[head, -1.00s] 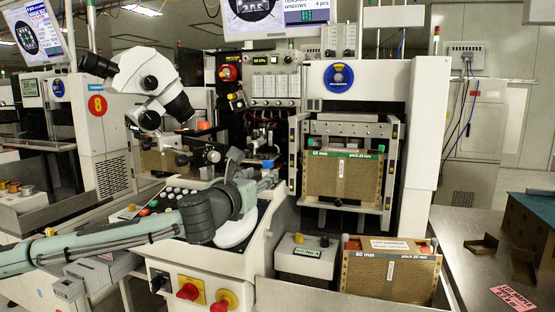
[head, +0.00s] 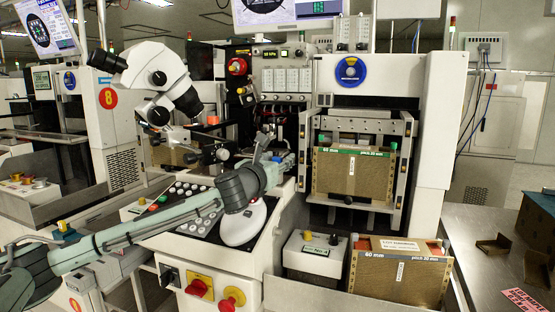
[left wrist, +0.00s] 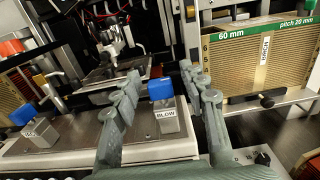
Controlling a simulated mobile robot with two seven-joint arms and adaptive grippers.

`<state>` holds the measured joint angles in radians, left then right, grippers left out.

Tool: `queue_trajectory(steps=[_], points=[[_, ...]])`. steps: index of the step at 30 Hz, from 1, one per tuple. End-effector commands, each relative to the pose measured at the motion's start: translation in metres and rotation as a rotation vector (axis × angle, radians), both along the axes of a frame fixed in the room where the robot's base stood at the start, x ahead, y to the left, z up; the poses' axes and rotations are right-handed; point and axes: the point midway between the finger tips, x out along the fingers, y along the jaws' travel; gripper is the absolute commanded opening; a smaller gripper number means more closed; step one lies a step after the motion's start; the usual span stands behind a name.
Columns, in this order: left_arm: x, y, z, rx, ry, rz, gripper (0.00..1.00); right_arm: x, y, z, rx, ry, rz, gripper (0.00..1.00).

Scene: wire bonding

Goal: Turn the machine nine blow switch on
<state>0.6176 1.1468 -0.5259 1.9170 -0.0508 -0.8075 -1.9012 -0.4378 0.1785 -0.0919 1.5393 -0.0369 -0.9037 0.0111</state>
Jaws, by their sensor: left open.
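The blow switch (left wrist: 167,114) shows in the left wrist view as a small grey block with a blue top and a label reading BLOW. It stands on the machine's light metal ledge. My left gripper (left wrist: 161,74) is open, with one finger on each side of the switch in the picture. I see no clear contact, and the blue top is turned up toward the camera. In the head view my left gripper (head: 281,164) is over the back of the machine's console, and it largely hides the switch. My right gripper is not in view.
A second blue-topped switch (left wrist: 38,126) stands on the ledge to the left. A brown magazine marked 60 mm (head: 352,174) sits in the rack to the right. The microscope (head: 155,78) and the button panel (head: 185,205) are left of my gripper.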

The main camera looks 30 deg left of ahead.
Motion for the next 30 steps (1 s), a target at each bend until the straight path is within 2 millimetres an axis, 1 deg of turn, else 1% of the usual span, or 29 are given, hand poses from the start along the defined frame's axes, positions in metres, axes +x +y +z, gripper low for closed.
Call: queue_trajectory(steps=[2, 12, 23, 30], points=[[-0.0002, 0.0001, 0.0001, 0.0, 0.0, 0.0, 0.43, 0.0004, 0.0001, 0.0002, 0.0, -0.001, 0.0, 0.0], [-0.0005, 0.0002, 0.0002, 0.0, 0.0, 0.001, 0.01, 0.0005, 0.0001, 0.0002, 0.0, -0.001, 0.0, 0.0], [-0.0003, -0.0005, 0.0007, -0.002, -0.001, 0.036, 0.0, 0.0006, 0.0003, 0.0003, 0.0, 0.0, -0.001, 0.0], [0.0003, -0.0023, 0.001, -0.005, -0.002, 0.167, 0.0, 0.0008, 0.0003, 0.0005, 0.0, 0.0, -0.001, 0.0]])
